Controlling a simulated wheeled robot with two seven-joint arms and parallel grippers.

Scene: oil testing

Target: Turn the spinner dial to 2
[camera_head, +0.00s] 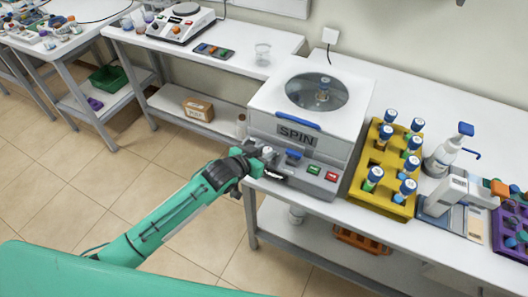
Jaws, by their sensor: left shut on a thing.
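The spinner (262,105) is a white and grey box marked SPIN on the bench, with a round window in its lid and a blue lid handle. Its front panel carries a green button (314,169) and a red button (331,176). A blue piece (293,155) shows at the panel's left part. My left gripper (275,168) is at the left end of this panel, shut on the dial there. The gripper hides most of the dial, and its number cannot be read. My right gripper is not in view.
A yellow rack (356,189) with several blue-capped tubes stands close to the spinner's right. Beyond it are a spray bottle (446,152), a white device (446,193) and a purple rack (505,238). A glass beaker (262,54) stands on the side bench at the back left.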

